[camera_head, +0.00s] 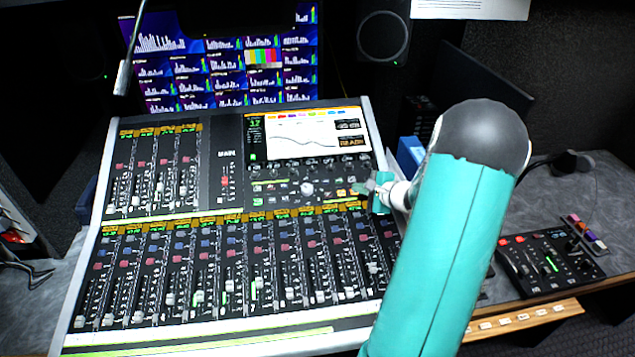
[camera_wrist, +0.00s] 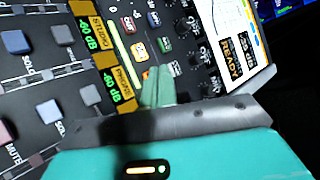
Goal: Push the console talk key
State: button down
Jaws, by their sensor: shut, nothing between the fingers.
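The mixing console (camera_head: 228,130) fills the middle of the head view, with faders, small buttons and a lit screen (camera_head: 300,138). My gripper (camera_head: 362,188) is over the console's right side, below that screen, with its green fingers shut and empty. I cannot tell whether the fingertips touch the panel. The button labels are too small to read, so I cannot tell which is the talk key.
A bank of monitors (camera_head: 230,65) stands behind the console. A speaker (camera_head: 383,37) is at the back. A smaller control panel (camera_head: 548,262) lies on the grey desk at right, with coloured items beside it. A thin gooseneck microphone (camera_head: 124,75) hangs at upper left.

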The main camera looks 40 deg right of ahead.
jog(key=shift+w+d+f, duration=0.1)
jog(key=shift+w+f, duration=0.1)
jog(key=shift+f, duration=0.3)
dwell(0.8)
jog(key=shift+s+r, duration=0.3)
jog(key=shift+r, duration=0.55)
notch_tip(320, 180, up, 6)
jog(key=s+a, duration=0.1)
jog(key=s, duration=0.1)
jog(key=shift+a+f, duration=0.25)
